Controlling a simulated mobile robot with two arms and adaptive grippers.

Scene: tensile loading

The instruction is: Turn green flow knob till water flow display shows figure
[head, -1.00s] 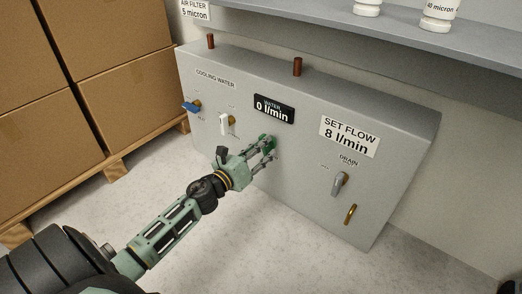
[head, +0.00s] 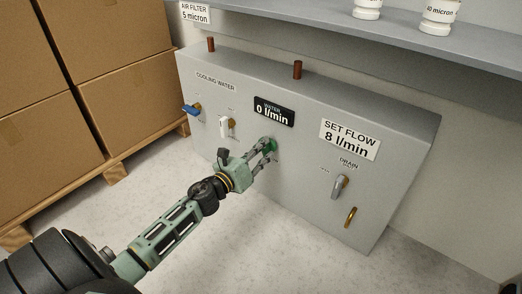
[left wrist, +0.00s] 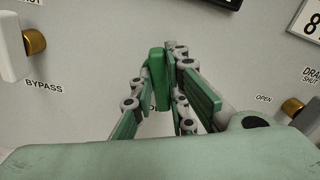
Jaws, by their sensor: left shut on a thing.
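The green flow knob (head: 270,145) is on the front of the grey panel (head: 310,190), below the black water display (head: 273,110) that reads 0 l/min. A white sign (head: 349,138) reads SET FLOW 8 l/min. My left gripper (head: 268,151) is shut on the green knob. In the left wrist view the knob (left wrist: 159,80) stands near upright between the fingers of my left gripper (left wrist: 168,75). Some lettering behind the fingers is partly hidden. My right gripper is not in view.
A blue-handled valve (head: 191,108) and a white-handled bypass valve (head: 224,126) are to the left. A grey drain lever (head: 340,185) and a brass outlet (head: 350,216) are to the right. Cardboard boxes (head: 125,100) stand on a pallet at left. A shelf (head: 400,35) overhangs the panel.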

